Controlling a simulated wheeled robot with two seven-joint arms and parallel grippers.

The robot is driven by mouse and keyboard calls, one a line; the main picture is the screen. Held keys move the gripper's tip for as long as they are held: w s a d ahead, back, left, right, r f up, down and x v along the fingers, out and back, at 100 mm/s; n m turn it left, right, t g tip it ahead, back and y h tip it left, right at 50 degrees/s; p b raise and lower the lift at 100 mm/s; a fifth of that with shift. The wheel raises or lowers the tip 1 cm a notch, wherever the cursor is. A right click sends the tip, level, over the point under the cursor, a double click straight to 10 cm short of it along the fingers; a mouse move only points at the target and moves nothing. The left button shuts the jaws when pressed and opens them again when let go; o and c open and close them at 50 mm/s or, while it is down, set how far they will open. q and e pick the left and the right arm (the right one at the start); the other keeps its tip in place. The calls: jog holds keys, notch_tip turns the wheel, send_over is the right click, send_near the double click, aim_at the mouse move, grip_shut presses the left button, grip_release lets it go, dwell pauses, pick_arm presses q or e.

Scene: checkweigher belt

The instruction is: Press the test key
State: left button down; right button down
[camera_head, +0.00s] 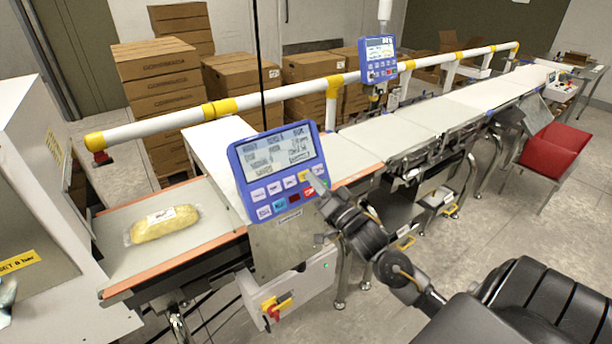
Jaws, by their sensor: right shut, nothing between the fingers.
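The blue control panel (279,169) stands over the near side of the belt, tilted up to face me. It has a grey display (278,152) above two rows of small keys, most of them white. A yellow key (305,176), a teal key (280,204) and a red key (308,192) also show. The key labels are too small to read, so I cannot tell which is the test key. My right gripper (316,184) is shut and empty, its tips at the right end of the key rows. Whether they touch a key I cannot tell. The tips hide part of that end.
A wrapped yellowish loaf-like pack (164,224) lies on the left belt (115,222). A second blue panel (379,58) stands farther back. A white guard rail (280,93) runs behind the belt. A white box with a red-and-yellow switch (277,304) hangs below the near panel.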

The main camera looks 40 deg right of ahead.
jog(key=shift+w, duration=0.1)
dwell(0.3)
jog(key=shift+w+f, duration=0.2)
jog(key=shift+w, duration=0.1)
jog(key=shift+w+f, duration=0.2)
jog(key=shift+w, duration=0.15)
dwell(0.8)
jog(key=shift+r, duration=0.1)
jog(key=shift+s+r+p, duration=0.25)
jog(key=shift+s+p, duration=0.45)
jog(key=shift+s, duration=0.05)
